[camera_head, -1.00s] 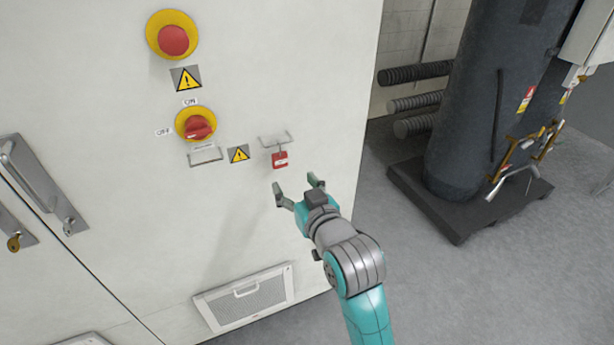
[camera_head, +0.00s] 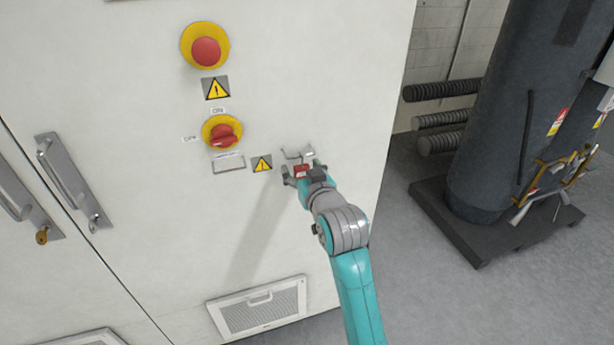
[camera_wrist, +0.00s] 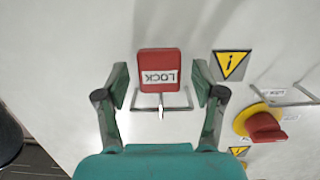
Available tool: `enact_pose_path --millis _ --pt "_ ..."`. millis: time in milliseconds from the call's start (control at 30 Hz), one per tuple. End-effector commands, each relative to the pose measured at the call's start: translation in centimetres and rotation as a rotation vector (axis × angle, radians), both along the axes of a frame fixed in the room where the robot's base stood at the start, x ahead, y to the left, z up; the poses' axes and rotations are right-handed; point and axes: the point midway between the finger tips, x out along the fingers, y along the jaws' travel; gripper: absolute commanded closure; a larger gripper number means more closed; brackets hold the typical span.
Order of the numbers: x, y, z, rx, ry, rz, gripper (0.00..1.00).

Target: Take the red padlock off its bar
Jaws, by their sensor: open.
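The red padlock (camera_wrist: 159,66) hangs on a small metal bar (camera_wrist: 176,108) on the pale cabinet front; its "LOCK" label shows upside down in the wrist view. In the head view the padlock (camera_head: 301,170) is partly covered by my gripper (camera_head: 304,169), and its bar (camera_head: 297,153) shows just above. My gripper (camera_wrist: 159,80) is open, with one finger on each side of the padlock. In the wrist view a gap shows between each finger and the padlock. I cannot tell the exact depth between fingertips and padlock.
A red rotary switch on a yellow disc (camera_head: 222,133) and an empty bar (camera_head: 229,165) are left of the padlock. A red emergency button (camera_head: 206,51) is higher up. A vent (camera_head: 258,308) is below.

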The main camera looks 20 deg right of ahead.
Motion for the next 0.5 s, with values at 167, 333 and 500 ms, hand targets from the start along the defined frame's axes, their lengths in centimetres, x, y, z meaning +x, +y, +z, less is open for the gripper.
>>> enact_pose_path --millis 167,333,500 --pt "0.56 0.00 -0.09 0.000 0.000 0.000 0.31" --pt "0.56 0.00 -0.09 0.000 0.000 0.000 0.31" --pt "0.54 0.00 -0.08 0.000 0.000 0.000 0.61"
